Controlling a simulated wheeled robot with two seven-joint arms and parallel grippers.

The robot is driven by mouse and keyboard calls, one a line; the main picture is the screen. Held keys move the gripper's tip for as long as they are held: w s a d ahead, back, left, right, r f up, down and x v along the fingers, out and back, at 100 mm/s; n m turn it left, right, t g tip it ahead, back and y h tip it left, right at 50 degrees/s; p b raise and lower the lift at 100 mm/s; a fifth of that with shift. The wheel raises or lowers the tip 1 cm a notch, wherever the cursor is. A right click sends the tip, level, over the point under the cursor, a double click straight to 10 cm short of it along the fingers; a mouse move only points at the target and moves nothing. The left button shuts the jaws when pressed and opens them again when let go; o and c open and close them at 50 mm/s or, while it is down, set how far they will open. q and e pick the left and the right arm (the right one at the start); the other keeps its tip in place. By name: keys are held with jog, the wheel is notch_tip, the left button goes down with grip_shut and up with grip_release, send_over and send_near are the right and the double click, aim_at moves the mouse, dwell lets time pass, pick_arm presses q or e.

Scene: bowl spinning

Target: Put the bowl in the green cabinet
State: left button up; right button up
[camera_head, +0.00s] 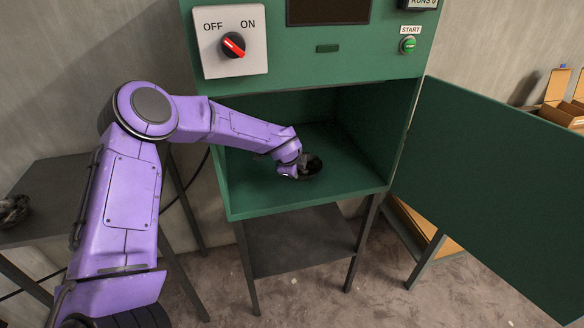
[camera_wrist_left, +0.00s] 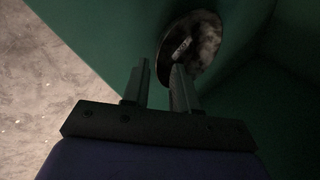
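A dark bowl (camera_head: 313,168) rests on the floor of the green cabinet (camera_head: 255,195), whose door (camera_head: 490,180) is swung open to the right. The bowl also shows in the left wrist view (camera_wrist_left: 206,38), with a dark rim and a mottled grey inside. My left gripper (camera_head: 303,163) is inside the cabinet at the bowl's left side. In the left wrist view its fingers (camera_wrist_left: 160,66) are apart. The right finger overlaps the bowl's near rim, and the left finger is clear of it. I cannot tell whether they touch it. My right gripper is out of view.
The cabinet front has an OFF/ON knob (camera_head: 233,45) and a green start button (camera_head: 407,45). A grey side table (camera_head: 60,190) at left bears a dark item (camera_head: 13,211), cut off by the frame. Cardboard boxes (camera_head: 563,103) stand at the far right.

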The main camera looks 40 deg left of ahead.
pick_arm(q)
jog(key=b+v, duration=0.1)
jog(key=v, duration=0.6)
jog(key=s+f+m, duration=0.2)
jog(key=f+m, duration=0.1)
jog(key=s+f+m+g+y, duration=0.1)
jog(key=s+f+m, duration=0.1)
jog(key=f+m, duration=0.1)
jog(key=s+d+f+m+g+y, duration=0.1)
jog(key=s+f+m, duration=0.1)
jog(key=f, duration=0.3)
jog(key=shift+s+d+f+m, duration=0.1)
jog(key=shift+s+f+m, duration=0.1)
jog(key=shift+m, duration=0.7)
jog(key=s+d+f+m+y, duration=0.2)
jog(key=s+f+m, duration=0.8)
jog(key=m, duration=0.4)
jog(key=s+d+f+m+h, duration=0.1)
jog(key=s+d+f+m, duration=0.1)
jog(key=s+m, duration=0.5)
jog(key=s+d+f+m, duration=0.1)
jog(key=s+f+m, duration=0.2)
jog(key=s+m, duration=0.4)
jog(key=s+d+f+m+h, duration=0.1)
jog(key=s+d+f+m, duration=0.1)
jog(key=s+m, duration=0.6)
jog(key=f+m, duration=0.1)
jog(key=m, duration=0.4)
jog(key=shift+d+f+g+h, duration=0.3)
jog(key=shift+f+g, duration=0.1)
